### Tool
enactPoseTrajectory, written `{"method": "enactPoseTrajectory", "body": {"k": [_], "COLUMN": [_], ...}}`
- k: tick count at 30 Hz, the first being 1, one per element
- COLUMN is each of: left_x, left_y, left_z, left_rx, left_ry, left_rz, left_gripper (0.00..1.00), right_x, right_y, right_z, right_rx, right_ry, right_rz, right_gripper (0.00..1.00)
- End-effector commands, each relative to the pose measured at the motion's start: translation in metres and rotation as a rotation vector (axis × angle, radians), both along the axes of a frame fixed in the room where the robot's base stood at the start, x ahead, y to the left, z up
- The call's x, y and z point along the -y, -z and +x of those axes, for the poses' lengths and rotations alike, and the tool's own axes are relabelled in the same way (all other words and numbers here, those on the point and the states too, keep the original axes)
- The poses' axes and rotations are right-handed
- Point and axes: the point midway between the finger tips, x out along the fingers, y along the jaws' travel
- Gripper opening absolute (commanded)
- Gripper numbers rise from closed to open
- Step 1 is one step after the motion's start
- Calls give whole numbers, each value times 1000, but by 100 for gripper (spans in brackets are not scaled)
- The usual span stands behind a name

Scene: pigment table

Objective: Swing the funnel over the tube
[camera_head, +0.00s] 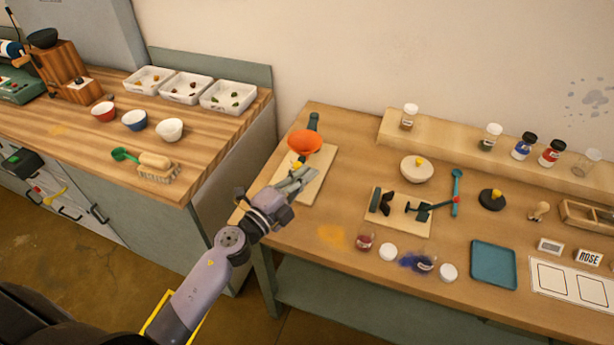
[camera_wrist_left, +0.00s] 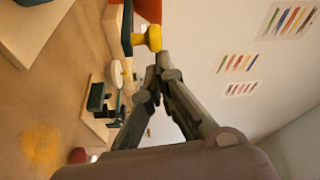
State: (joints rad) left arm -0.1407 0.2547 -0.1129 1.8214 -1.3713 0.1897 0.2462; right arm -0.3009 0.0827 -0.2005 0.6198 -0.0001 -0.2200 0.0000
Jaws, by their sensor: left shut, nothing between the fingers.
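The orange funnel (camera_head: 305,141) is held on a dark stand on a light wooden board (camera_head: 318,187) at the left end of the right table. In the left wrist view only a bit of the orange funnel (camera_wrist_left: 149,9) shows at the top edge, near a yellow knob (camera_wrist_left: 149,38). My left gripper (camera_head: 302,174) is just in front of the funnel, shut and empty. In the wrist view its fingertips (camera_wrist_left: 164,66) meet close below the yellow knob; I cannot tell whether they touch it. I cannot make out the tube. My right gripper is not in view.
A mortar-like white bowl (camera_head: 417,169) and a board with dark holders (camera_head: 385,218) stand right of the funnel. Small jars (camera_head: 365,242) stand along the front edge. A raised shelf (camera_head: 450,133) with bottles runs along the back. A gap separates the left counter.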

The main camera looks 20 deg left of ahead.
Motion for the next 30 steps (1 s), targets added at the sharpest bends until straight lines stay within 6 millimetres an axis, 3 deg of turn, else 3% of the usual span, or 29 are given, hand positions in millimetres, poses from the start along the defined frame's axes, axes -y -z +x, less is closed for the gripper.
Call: {"method": "enactPoseTrajectory", "body": {"k": [12, 30], "left_x": [-46, -49], "left_y": [2, -4], "left_z": [-6, -4], "left_rx": [1, 1], "left_ry": [179, 189], "left_rz": [4, 1], "left_gripper": [0, 0], "right_x": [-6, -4], "right_y": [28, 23], "right_z": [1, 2], "right_rx": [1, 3], "right_ry": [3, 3], "right_rz": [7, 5], "right_gripper": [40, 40]}}
